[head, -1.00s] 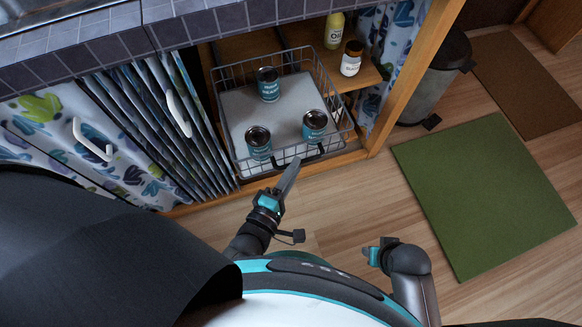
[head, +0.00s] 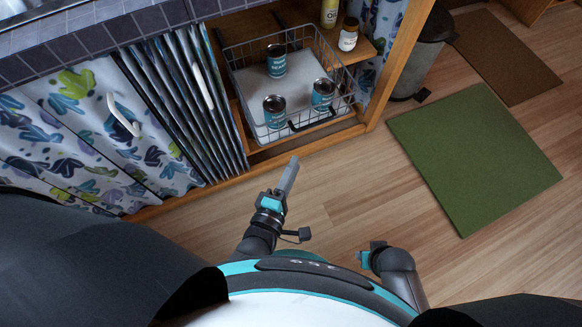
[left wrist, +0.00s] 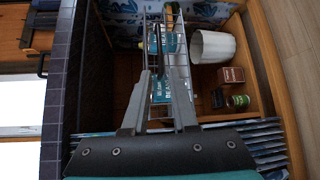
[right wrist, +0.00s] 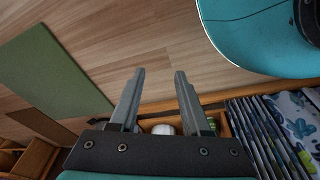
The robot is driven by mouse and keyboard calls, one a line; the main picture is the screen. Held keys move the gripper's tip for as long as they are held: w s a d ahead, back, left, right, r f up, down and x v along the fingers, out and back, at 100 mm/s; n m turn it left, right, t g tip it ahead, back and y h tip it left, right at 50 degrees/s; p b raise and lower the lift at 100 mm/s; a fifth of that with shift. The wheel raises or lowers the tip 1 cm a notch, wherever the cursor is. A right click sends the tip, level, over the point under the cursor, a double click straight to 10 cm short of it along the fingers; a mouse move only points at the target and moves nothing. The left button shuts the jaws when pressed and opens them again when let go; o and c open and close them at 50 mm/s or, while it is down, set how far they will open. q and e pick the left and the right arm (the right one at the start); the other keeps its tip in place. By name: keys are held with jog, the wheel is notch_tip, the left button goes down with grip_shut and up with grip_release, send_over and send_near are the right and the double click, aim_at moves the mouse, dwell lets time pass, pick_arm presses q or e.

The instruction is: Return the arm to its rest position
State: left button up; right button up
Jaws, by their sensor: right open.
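My left gripper (head: 288,175) is in front of the wire basket (head: 297,125), apart from it, in the head view. In the left wrist view my left gripper (left wrist: 160,70) has a gap between its fingertips and holds nothing; the basket shows beyond it. My right arm is folded low beside my base in the head view. In the right wrist view my right gripper (right wrist: 159,72) is open and empty above the floor. Three blue cans, one at the back (head: 276,61), one front left (head: 274,110) and one front right (head: 322,94), stand upright in the basket.
A patterned curtain (head: 75,130) hangs to the left. A bin (head: 415,60) and green mat (head: 475,158) are at right. The wooden floor by my grippers is clear.

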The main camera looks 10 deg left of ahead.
dwell(0.4)
pick_arm(q)
jog(key=s+a+f+m+g+y+p, duration=0.2)
jog(key=s+a+f+m+g+p, duration=0.1)
jog(key=s+a+f+m+g, duration=0.4)
jog(key=s+a+f+m+g+y+p, duration=0.1)
jog(key=s+a+f+m+g+p, duration=0.2)
jog(key=s+a+f+m+g, duration=0.3)
jog(key=s+a+f+m, duration=0.2)
jog(key=s+f+m, duration=0.1)
jog(key=s, duration=0.2)
jog(key=s+a+f+m, duration=0.2)
jog(key=s+a+m, duration=0.1)
jog(key=s, duration=0.1)
jog(key=shift+s+f+m+g+y, duration=0.35)
jog(key=shift+f+m+g+y, duration=0.05)
pick_arm(e)
jog(key=s+d+f, duration=0.4)
jog(key=s+d, duration=0.2)
jog(key=s, duration=0.3)
jog(key=shift+h, duration=0.3)
pick_arm(q)
jog(key=shift+d, duration=0.1)
pick_arm(e)
jog(key=shift+f, duration=0.1)
